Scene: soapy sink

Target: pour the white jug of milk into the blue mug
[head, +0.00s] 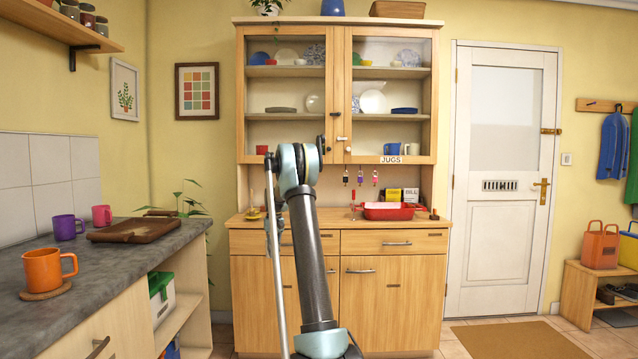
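No white jug of milk can be made out for certain. A small white vessel (411,149) stands on the bottom shelf of the glass-fronted cabinet (335,21), at the right. Beside it, to its left, is a blue vessel (391,149); I cannot tell whether it is a mug or a jug. A label reading JUGS (391,160) is below them. My arm rises in the middle of the picture, in front of the cabinet. My gripper cannot be made out; the arm covers part of the cabinet's middle.
The left counter (120,270) holds an orange mug (43,270) on a coaster, a purple mug (64,227), a pink mug (101,215) and a brown tray (132,231). A red tub (388,211) sits on the cabinet's ledge.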

